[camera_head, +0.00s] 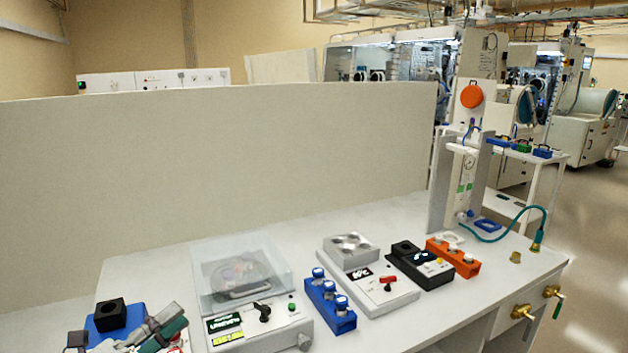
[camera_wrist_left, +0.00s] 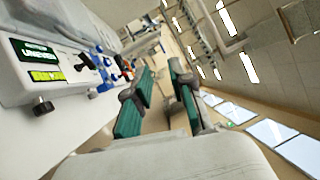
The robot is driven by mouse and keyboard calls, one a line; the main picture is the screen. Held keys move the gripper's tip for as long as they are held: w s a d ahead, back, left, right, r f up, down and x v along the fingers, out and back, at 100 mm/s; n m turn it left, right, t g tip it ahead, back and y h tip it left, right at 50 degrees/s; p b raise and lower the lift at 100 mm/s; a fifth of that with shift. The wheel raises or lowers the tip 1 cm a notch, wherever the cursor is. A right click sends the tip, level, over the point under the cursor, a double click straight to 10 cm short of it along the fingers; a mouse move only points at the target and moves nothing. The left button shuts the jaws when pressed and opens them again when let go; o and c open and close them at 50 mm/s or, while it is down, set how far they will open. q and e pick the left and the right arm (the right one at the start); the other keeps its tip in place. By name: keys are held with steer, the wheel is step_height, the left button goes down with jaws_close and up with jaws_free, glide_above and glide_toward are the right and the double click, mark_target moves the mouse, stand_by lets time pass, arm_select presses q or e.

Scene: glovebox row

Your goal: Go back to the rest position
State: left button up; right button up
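My left gripper (camera_head: 164,331) shows at the bottom left of the head view, over the near left part of the bench. In the left wrist view its two green-padded fingers (camera_wrist_left: 162,72) stand apart with nothing between them. The gripper is tilted, and the bench runs along the left of that view. My right gripper is in neither view. Most of my left arm is out of the head view.
A lidded device (camera_head: 241,277) stands right of the gripper; a blue holder with a black block (camera_head: 110,314) is close behind-left. A blue vial rack (camera_head: 330,304), a stirrer (camera_head: 366,290), a black device (camera_head: 421,264) and an orange rack (camera_head: 453,258) follow rightward. A panel (camera_head: 220,165) stands behind.

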arm_select(q)
steer(key=s+a+f+n+g+y, duration=0.15)
steer(key=a+f+n+y, duration=0.25)
steer(key=f+n+y, duration=0.55)
steer(key=s+a+f+n+t+y, duration=0.15)
steer(key=a+f+n+y, duration=0.35)
steer(key=n, duration=0.7)
steer(key=s+d+f+n+g+h, duration=0.1)
steer(key=s+d+f+g, duration=0.35)
steer(key=s, duration=0.25)
steer(key=s+d+f+n+g+h, duration=0.1)
steer(key=s+d+f+n+g, duration=0.1)
steer(key=s+d+f+g, duration=0.25)
steer(key=s+d+f+n+g, duration=0.1)
steer(key=s+d+f+g, duration=0.25)
steer(key=s+f, duration=0.4)
steer(key=s+a+f+g+b, duration=0.1)
steer(key=s+f+b, duration=0.15)
steer(key=f, duration=1.35)
steer(key=s+f+g+b, duration=0.1)
steer(key=f+b, duration=0.2)
steer(key=f, duration=1.2)
steer(key=s+a+f+b, duration=0.2)
steer(key=s+a+f, duration=0.1)
steer(key=s+f, duration=1.2)
steer(key=shift+s+f, duration=0.25)
steer(key=shift+f, duration=0.5)
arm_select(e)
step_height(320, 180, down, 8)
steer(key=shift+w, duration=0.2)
